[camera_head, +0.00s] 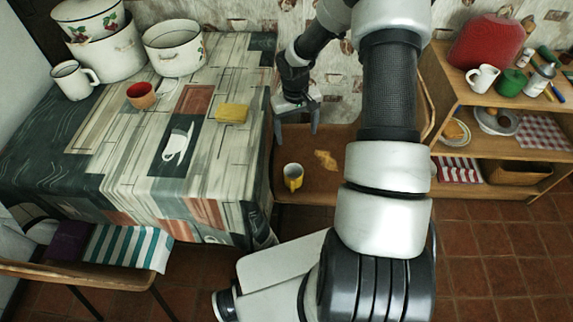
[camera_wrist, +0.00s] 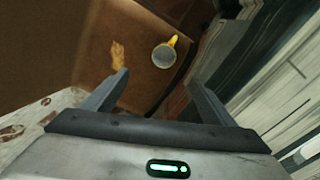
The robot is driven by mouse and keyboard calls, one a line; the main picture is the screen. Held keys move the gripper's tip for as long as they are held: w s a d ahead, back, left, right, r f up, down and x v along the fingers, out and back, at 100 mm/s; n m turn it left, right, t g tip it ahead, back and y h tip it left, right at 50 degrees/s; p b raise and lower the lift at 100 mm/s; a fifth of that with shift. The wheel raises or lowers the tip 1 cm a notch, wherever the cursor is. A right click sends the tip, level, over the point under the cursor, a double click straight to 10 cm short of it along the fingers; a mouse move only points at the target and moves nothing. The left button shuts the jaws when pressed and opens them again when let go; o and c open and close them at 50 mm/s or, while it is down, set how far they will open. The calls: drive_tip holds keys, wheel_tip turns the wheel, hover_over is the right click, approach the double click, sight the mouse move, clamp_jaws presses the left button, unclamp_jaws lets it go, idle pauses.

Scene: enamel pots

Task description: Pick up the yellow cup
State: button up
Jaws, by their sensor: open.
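The yellow cup (camera_head: 293,177) stands upright on a brown chair seat (camera_head: 318,190) beside the table. It has a yellow outside and handle and a pale inside. In the wrist view the cup (camera_wrist: 164,55) is beyond the fingertips, a little right of the middle, with its handle toward the upper right. My gripper (camera_head: 296,131) is open and empty, above the back part of the seat and apart from the cup. In the wrist view its two fingers (camera_wrist: 157,82) spread to either side with nothing between them.
A cloth-covered table (camera_head: 215,180) stands close on the left, with enamel pots (camera_head: 173,50), a red cup (camera_head: 141,95) and a yellow sponge (camera_head: 233,113). A tan patch (camera_head: 325,159) lies on the seat behind the cup. A wooden shelf (camera_head: 450,95) stands on the right.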

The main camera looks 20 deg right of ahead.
drive_tip(key=b, duration=0.3)
approach(294, 173)
drive_tip(key=s+r, duration=0.1)
drive_tip(key=s, duration=0.3)
drive_tip(key=shift+y, duration=0.3)
drive_tip(key=shift+w+a+f+b, duration=0.1)
drive_tip(key=shift+a+f+b, duration=0.1)
drive_tip(key=shift+f, duration=0.75)
drive_tip(key=shift+w+a+f+b, duration=0.1)
drive_tip(key=shift+f+b, duration=0.1)
drive_tip(key=shift+f, duration=0.75)
drive_tip(key=shift+w+a+f+b, duration=0.15)
drive_tip(key=shift+f+b, duration=0.05)
drive_tip(key=shift+f, duration=0.75)
drive_tip(key=shift+c, duration=0.5)
drive_tip(key=shift+r, duration=0.1)
drive_tip(key=c, duration=1.2)
